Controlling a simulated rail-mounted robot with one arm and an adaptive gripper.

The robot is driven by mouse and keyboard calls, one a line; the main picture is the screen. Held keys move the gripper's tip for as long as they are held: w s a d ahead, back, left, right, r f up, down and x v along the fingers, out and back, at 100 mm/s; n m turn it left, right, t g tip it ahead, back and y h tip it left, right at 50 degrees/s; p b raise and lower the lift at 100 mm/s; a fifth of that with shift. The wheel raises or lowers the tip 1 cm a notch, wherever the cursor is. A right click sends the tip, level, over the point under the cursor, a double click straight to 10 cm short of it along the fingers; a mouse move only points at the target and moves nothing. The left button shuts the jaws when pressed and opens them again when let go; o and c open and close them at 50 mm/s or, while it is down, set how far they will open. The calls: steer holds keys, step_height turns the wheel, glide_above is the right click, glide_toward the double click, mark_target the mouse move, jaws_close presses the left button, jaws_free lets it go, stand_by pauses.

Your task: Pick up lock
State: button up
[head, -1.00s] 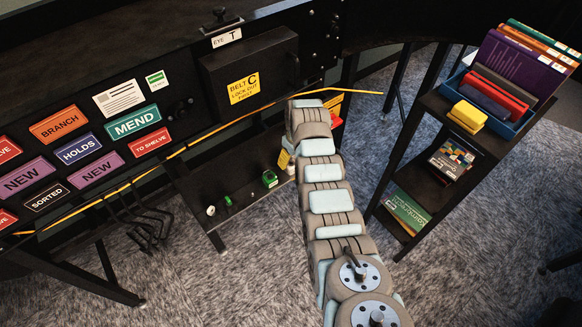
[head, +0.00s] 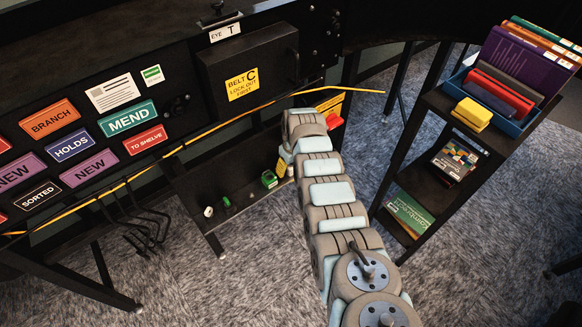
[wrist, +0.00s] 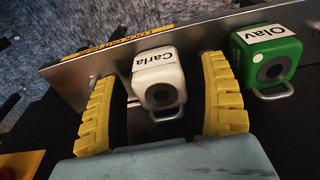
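My gripper (wrist: 157,68) is open, with one yellow finger on each side of this lock. Gaps show between the lock and both fingers. A green lock (wrist: 267,55) marked "Olav" is to the right, outside the right finger. A green lock-like item (head: 269,179) shows left of my arm there.
The metal strip (wrist: 200,45) runs behind the locks. A dark low shelf (head: 240,200) under the sorter holds small items. A book cart (head: 455,105) stands right of my arm. A yellow cord (head: 160,155) crosses the sorter's front. A red-and-yellow thing (wrist: 20,165) is at lower left.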

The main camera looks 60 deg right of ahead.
mark_target(292, 168)
steer(key=c, duration=1.1)
steer(key=shift+r, duration=0.1)
step_height(292, 168, up, 3)
steer(key=shift+r+p, duration=0.15)
steer(key=shift+p, duration=0.75)
steer(key=shift+s+a+r+p, duration=0.4)
steer(key=shift+r+p, duration=0.05)
steer(key=shift+r, duration=0.15)
steer(key=shift+s+a+r+p, duration=0.4)
steer(key=shift+r, duration=0.2)
steer(key=s+a+r+p, duration=0.8)
steer(key=r+p, duration=0.3)
steer(key=p, duration=0.3)
steer(key=shift+s+r+p, duration=0.25)
steer(key=shift+r+p, duration=0.05)
